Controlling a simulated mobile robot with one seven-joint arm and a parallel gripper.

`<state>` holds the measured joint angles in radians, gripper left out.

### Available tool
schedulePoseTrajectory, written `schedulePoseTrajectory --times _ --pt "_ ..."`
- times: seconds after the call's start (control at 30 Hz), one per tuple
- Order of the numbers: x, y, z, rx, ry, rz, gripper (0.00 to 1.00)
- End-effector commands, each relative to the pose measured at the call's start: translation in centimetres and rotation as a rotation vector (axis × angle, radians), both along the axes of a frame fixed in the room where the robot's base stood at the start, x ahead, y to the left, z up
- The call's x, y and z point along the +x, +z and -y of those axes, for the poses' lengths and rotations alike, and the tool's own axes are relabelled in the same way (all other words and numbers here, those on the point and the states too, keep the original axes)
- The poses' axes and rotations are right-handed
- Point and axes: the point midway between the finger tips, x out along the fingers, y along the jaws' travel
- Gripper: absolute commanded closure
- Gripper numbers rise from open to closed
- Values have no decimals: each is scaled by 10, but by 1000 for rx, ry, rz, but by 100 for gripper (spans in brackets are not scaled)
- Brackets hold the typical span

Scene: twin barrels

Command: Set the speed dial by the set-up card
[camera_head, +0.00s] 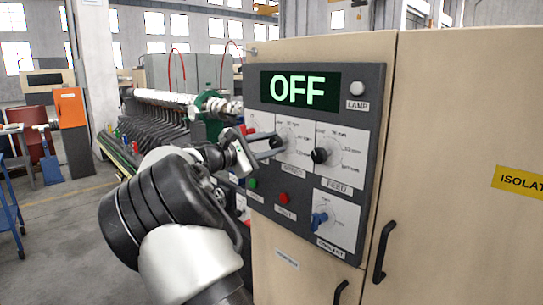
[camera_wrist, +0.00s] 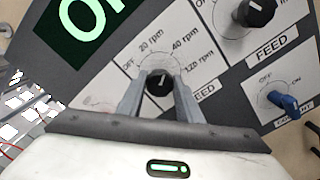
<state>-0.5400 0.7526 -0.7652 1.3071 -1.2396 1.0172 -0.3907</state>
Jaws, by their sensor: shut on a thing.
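The speed dial is a black knob on a white plate (camera_head: 292,127) of the dark control panel. My gripper (camera_head: 277,145) reaches it from the left and is shut on the knob. In the wrist view the speed knob (camera_wrist: 158,83) sits between the two grey fingers of my gripper (camera_wrist: 159,97). Marks of 20 rpm, 40 rpm and 120 rpm show around it; a pale mark on the knob is too small to read surely. The display (camera_head: 299,90) reads OFF. I cannot make out a set-up card.
The feed knob (camera_head: 319,155) is close right of the speed dial. The blue coolant knob (camera_head: 319,219), a red button (camera_head: 284,198) and a green button (camera_head: 252,183) are below. A lamp (camera_head: 357,88) is at upper right. Black door handles (camera_head: 384,251) stick out below.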

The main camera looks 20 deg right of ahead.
Motion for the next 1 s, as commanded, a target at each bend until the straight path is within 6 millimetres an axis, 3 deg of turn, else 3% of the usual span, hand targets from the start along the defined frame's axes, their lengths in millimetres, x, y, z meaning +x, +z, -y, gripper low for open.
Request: schedulePoseTrajectory --times 0.03,1.0 --pt "0 -7 0 16 -1 43 90" --pt "-1 -7 0 310 -1 854 90"
